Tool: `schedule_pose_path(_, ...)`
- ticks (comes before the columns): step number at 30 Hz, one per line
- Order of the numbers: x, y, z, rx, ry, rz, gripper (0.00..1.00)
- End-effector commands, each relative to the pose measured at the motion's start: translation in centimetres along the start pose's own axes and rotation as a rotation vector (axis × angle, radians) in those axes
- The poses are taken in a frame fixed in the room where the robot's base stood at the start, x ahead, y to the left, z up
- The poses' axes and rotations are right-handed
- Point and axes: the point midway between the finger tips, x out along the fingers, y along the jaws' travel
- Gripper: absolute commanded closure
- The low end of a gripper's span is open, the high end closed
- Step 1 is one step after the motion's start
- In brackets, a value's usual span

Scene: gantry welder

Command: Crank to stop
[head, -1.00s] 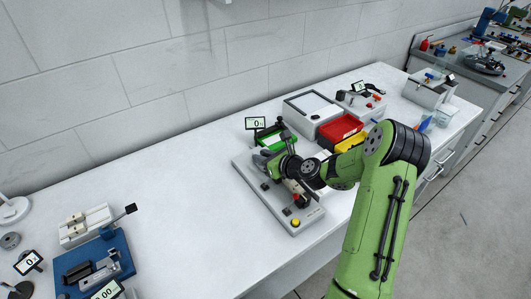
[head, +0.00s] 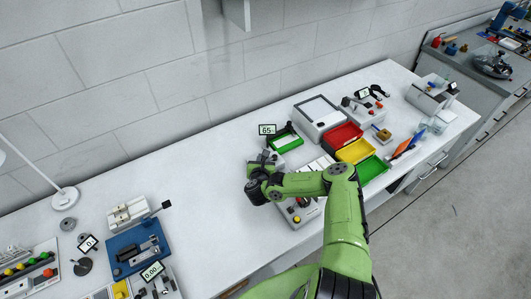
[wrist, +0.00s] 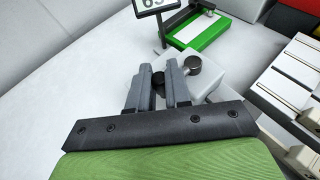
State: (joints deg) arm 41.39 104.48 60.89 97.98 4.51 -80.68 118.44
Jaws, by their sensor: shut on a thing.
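The crank device has a light grey base (head: 300,218), and its small display (head: 267,129) appears to read 65. In the wrist view the display (wrist: 153,4) is cut off by the top edge. My gripper (head: 262,162) is over the left end of the device. In the wrist view its two grey fingers (wrist: 160,84) are close together, shut on a dark handle (wrist: 159,78) that they largely hide. A black round knob (wrist: 193,65) with a metal shaft sits just right of the fingers, above a light grey block (wrist: 228,76). The stop itself cannot be made out.
A green frame (head: 284,140) stands behind the device. Red (head: 342,135), yellow (head: 355,150) and green (head: 372,169) bins stand to the right. A blue fixture (head: 137,247) is at the left. The bench between is clear.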

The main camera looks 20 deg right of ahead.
Motion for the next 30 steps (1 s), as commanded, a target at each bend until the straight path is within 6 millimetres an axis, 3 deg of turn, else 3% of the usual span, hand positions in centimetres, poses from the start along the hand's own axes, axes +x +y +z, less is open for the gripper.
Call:
schedule_pose_path(18,3.1,1.4,0.7,0.228,-0.011,-0.533,1.0)
schedule_pose_path(30,4.3,1.3,1.1,0.316,-0.009,-0.74,1.0)
